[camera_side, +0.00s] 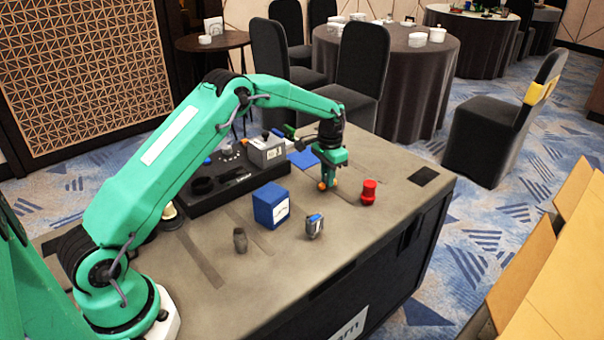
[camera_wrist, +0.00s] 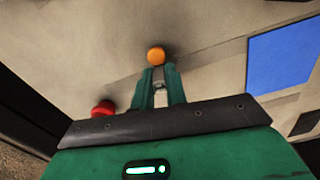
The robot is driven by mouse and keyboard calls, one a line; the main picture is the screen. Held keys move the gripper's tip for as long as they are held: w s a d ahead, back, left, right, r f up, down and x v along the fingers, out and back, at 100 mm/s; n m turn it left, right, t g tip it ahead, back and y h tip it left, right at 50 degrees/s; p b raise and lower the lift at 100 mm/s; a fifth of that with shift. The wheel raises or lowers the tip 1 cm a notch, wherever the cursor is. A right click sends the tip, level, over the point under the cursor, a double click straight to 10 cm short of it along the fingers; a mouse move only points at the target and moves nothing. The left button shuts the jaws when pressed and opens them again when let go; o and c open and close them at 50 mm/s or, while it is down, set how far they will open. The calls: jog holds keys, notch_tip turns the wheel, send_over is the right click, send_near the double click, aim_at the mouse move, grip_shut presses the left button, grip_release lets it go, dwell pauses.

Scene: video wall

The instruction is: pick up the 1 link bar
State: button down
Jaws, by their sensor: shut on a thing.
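My gripper (camera_side: 328,181) points down at the far right part of the grey table top. Its green fingers also show in the wrist view (camera_wrist: 160,86), shut on a small piece that I take to be the link bar. A round orange end (camera_wrist: 156,56) shows just beyond the fingertips, and a pale metallic part shows between the fingers. In the side view the orange (camera_side: 322,186) shows at the fingertips, low by the table top. The rest of the bar is hidden by the fingers. I cannot tell whether it touches the table.
A red spool-like piece (camera_side: 369,191) stands right of my gripper. A blue box (camera_side: 271,206), a small grey-blue device (camera_side: 314,227) and a dark grey piece (camera_side: 240,240) stand nearer. A black tray (camera_side: 215,182) with a grey box (camera_side: 266,152) lies left. A blue sheet (camera_side: 303,158) lies behind.

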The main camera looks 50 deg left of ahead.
notch_tip(320, 180, up, 4)
jog(key=shift+f, duration=0.2)
jog(key=s+d+r, duration=0.4)
jog(key=d+r, duration=0.2)
jog(key=d, duration=0.4)
jog(key=shift+s+d+r, duration=0.25)
jog(key=shift+d+r, duration=0.05)
jog(key=shift+d, duration=0.1)
